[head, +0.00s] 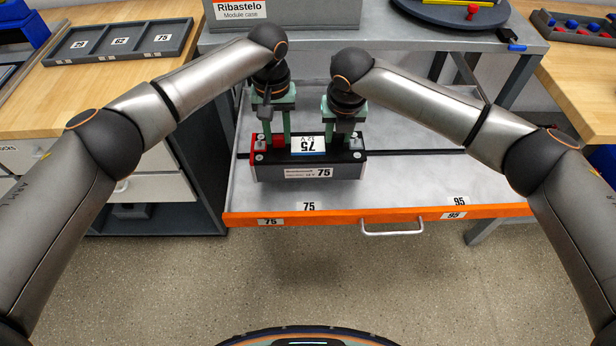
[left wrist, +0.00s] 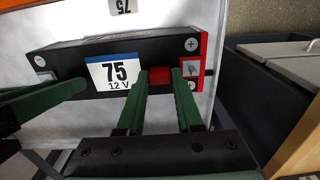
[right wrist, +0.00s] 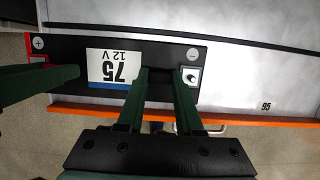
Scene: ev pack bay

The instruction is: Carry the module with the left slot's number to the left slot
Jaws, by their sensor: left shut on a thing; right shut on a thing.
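The module numbered 75 (head: 311,172) is a dark block with a white and blue "75 12 V" label on top. It is over the left part of the orange-edged tray (head: 376,216), behind the left slot's "75" mark (head: 309,206). Whether it touches the tray floor I cannot tell. My left gripper (head: 274,133) is shut on the red grip at its left end, also clear in the left wrist view (left wrist: 160,76). My right gripper (head: 341,133) is shut on the black grip at its right end, also seen in the right wrist view (right wrist: 156,76).
The right slot, marked "95" (head: 459,202), is empty. A dark divider (head: 420,152) runs across the tray. A "Ribastelo" case (head: 239,14) stands on the grey bench behind. A compartment tray (head: 120,42) with number labels lies on the left wooden bench.

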